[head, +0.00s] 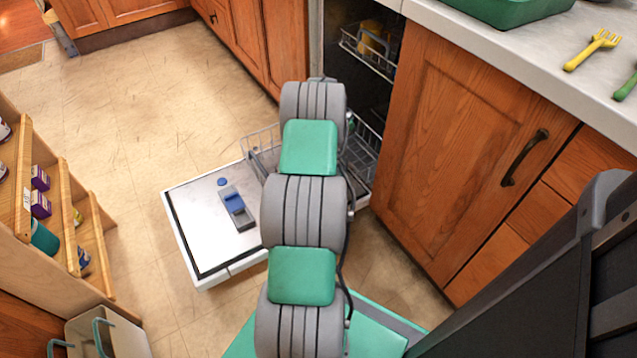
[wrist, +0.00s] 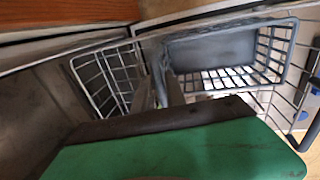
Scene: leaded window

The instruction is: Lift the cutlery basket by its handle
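The grey cutlery basket (wrist: 268,55), with gridded sides, shows at the upper right of the wrist view. A flat grey panel (wrist: 210,48) lies across its far part. My gripper (wrist: 160,80) has its two dark fingers near the basket's left end, with a narrow gap between them. A grey upright part lies at the fingertips; I cannot tell whether it is the handle or whether the fingers press on it. In the head view, my own arm hides my gripper and the basket.
The open dishwasher door (head: 205,225) lies flat, with the wire lower rack (head: 360,158) beside my arm. An upper rack (head: 368,52) holds something yellow. A wooden cabinet (head: 465,150) stands close on the right. A shelf unit (head: 50,215) stands left; floor between is clear.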

